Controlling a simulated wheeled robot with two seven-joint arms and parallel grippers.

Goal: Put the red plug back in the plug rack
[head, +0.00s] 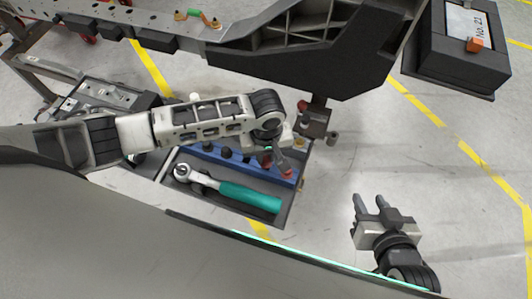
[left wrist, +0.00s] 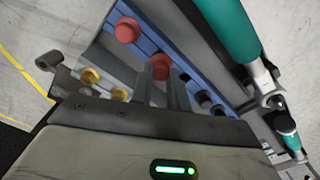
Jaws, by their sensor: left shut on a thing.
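The blue plug rack (head: 232,160) lies in a grey tray below my left arm, with several dark plugs in it. In the left wrist view the rack (left wrist: 182,42) runs diagonally behind my fingers. My left gripper (head: 280,160) is over the rack's right part. In the left wrist view its fingers (left wrist: 162,88) are shut on a red plug (left wrist: 160,66), held at the tips against the rack. I cannot tell how deep it sits. Another red plug (left wrist: 127,30) stands at the rack's end. My right gripper (head: 370,204) is open and empty, away to the right.
A ratchet with a teal handle (head: 250,197) lies in the tray in front of the rack. Brass-coloured pieces (left wrist: 90,76) are left of my fingers in the wrist view. The large chassis (head: 290,50) overhangs behind. A dark box (head: 455,50) is at the upper right.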

